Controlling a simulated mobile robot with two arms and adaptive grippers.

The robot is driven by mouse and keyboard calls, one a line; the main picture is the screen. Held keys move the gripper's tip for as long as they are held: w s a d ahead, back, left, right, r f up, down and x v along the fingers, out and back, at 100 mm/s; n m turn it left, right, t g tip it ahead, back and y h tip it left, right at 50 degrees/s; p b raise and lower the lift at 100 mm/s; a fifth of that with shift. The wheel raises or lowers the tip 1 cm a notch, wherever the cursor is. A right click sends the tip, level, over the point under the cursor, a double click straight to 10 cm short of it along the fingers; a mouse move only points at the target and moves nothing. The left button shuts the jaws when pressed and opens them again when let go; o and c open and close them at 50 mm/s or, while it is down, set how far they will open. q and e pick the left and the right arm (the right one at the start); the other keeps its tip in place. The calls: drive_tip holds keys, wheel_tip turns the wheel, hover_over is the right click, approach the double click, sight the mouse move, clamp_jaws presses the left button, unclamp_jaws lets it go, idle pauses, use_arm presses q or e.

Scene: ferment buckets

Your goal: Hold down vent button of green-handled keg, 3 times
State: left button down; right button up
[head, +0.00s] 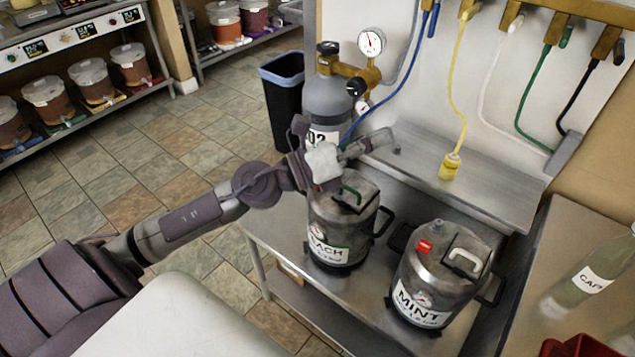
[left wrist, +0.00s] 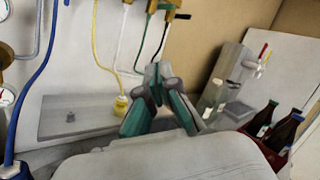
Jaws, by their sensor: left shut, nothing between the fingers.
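The green-handled keg (head: 328,226) is a steel keg with a label ending in "ACH", standing upright on a metal table in the head view. Its green handle (head: 351,186) shows on top. My left gripper (head: 372,143) is above the keg, its fingers pointing right past the lid. I cannot make out the keg's vent button; the gripper covers part of the lid. In the left wrist view, the fingers (left wrist: 157,80) are shut with nothing between them. My right gripper is in neither view.
Close right stands a keg labelled MINT (head: 420,296) with a red button (head: 424,247) and white handle. A grey gas cylinder (head: 330,101) with a gauge stands behind. Coloured hoses hang over a steel drip tray (head: 490,185). A glass bottle (head: 597,270) stands at right.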

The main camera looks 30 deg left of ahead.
use_arm(q)
drive_tip(key=a+f+m+g+y, duration=0.3)
drive_tip(key=a+m+g+y, duration=0.1)
drive_tip(key=a+m, duration=0.2)
drive_tip(key=w+a+f+m+g+y, duration=0.1)
drive_tip(key=a+f+m+g+y, duration=0.3)
drive_tip(key=a+m, duration=0.3)
drive_tip(key=shift+w+a+f+m, duration=0.25)
drive_tip(key=shift+w+a+m, duration=0.05)
drive_tip(key=shift+m, duration=0.2)
drive_tip(key=shift+f, duration=0.15)
wheel_tip(320, 180, down, 8)
drive_tip(key=b, duration=0.5)
drive_tip(key=shift+f+b, duration=0.3)
drive_tip(key=shift+b, duration=0.2)
drive_tip(key=shift+f+b, duration=0.4)
drive_tip(key=shift+b, duration=0.3)
